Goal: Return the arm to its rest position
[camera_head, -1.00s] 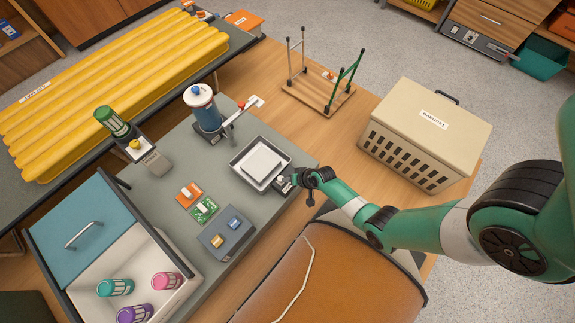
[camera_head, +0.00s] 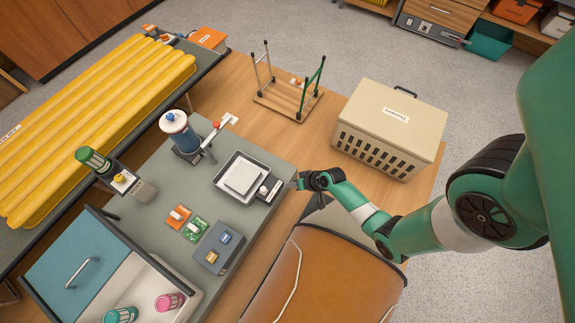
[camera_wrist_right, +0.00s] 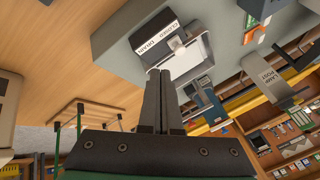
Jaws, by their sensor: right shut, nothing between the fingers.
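My right gripper (camera_head: 299,182) is shut and empty at the end of my green arm. It is in the air near the right edge of the grey bench, just right of the white tray device (camera_head: 241,178). In the right wrist view its two dark fingers (camera_wrist_right: 161,72) lie together, with the device's labelled front (camera_wrist_right: 156,35) beyond them. My left gripper is not in the head view.
A brown rounded case (camera_head: 330,270) lies just below my right arm. A beige vented crate (camera_head: 388,125) stands behind it. Wood between bench and crate is bare.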

